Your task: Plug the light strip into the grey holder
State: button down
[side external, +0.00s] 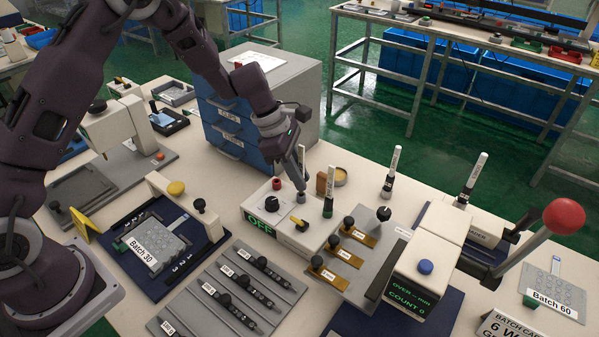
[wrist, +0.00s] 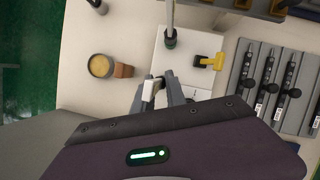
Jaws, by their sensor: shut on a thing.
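My gripper (side external: 299,178) is over the back edge of a white control box (side external: 257,219) marked OFF. In the wrist view its two grey fingers (wrist: 156,88) are closed around a small pale piece (wrist: 148,92) with a dark part beside it; it looks like the light strip, mostly hidden by the fingers. In the side view a short grey round fitting (side external: 300,197), perhaps the grey holder, is right below the fingertips, next to a red one (side external: 277,184). I cannot tell whether the held piece touches it.
A white labelled stick (side external: 330,183) stands upright in a green-based holder close right of my gripper. A blue-fronted drawer cabinet (side external: 236,130) stands behind. A round tin (wrist: 101,66) and brown block (wrist: 123,71) are nearby.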

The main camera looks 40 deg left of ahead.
jog(key=shift+f, duration=0.9)
jog(key=c, duration=1.3)
grip_release()
jog(key=v, duration=0.7)
jog(key=shift+r, duration=0.15)
